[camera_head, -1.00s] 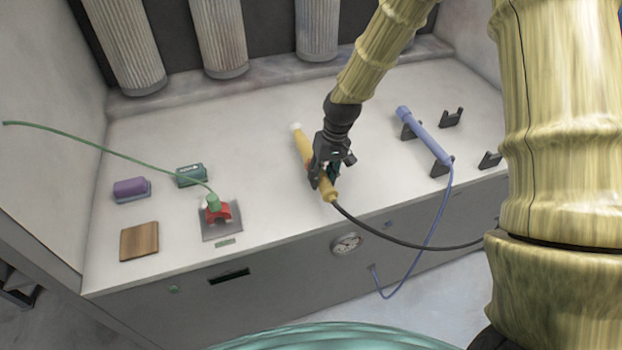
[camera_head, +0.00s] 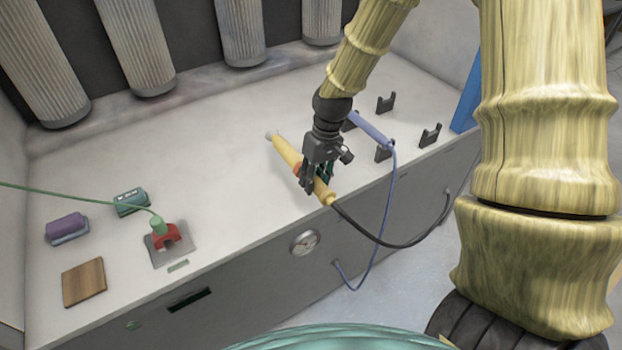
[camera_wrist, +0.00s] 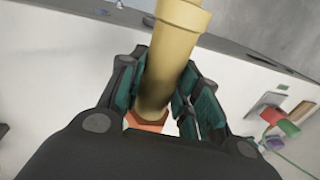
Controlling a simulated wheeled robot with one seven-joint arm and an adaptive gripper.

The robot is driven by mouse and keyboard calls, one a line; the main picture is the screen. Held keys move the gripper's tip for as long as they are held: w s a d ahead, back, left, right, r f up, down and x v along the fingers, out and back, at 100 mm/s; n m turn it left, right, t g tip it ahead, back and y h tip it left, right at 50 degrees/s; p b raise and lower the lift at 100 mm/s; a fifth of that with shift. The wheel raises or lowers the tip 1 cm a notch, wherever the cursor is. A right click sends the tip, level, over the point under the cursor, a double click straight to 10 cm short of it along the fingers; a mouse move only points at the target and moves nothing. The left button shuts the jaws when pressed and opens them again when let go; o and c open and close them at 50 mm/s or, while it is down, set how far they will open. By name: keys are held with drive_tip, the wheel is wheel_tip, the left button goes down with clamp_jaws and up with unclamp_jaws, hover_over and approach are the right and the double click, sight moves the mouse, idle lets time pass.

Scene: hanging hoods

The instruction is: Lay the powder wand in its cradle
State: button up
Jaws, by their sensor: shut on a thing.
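The yellow powder wand (camera_head: 287,152) has a pale tip, an orange band and a black hose at its near end. My gripper (camera_head: 317,183) is shut around it near the hose end, over the front part of the bench. In the wrist view the wand (camera_wrist: 178,35) runs between the teal-lined fingers, with orange below it. I cannot tell its height above the bench. An empty pair of black cradle forks, the far fork (camera_head: 386,103) and the near fork (camera_head: 430,136), stands to the right.
The blue wand's hose and the black hose hang over the bench's front edge. At left are a red holder (camera_head: 166,238) with a green-hosed piece, a purple block (camera_head: 67,228), a green block (camera_head: 131,202) and a wooden square (camera_head: 83,283). The middle bench is clear.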

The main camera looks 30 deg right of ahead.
drive_tip(key=shift+r+p, duration=1.8)
drive_tip(key=shift+r, duration=0.35)
drive_tip(key=shift+f, duration=0.15)
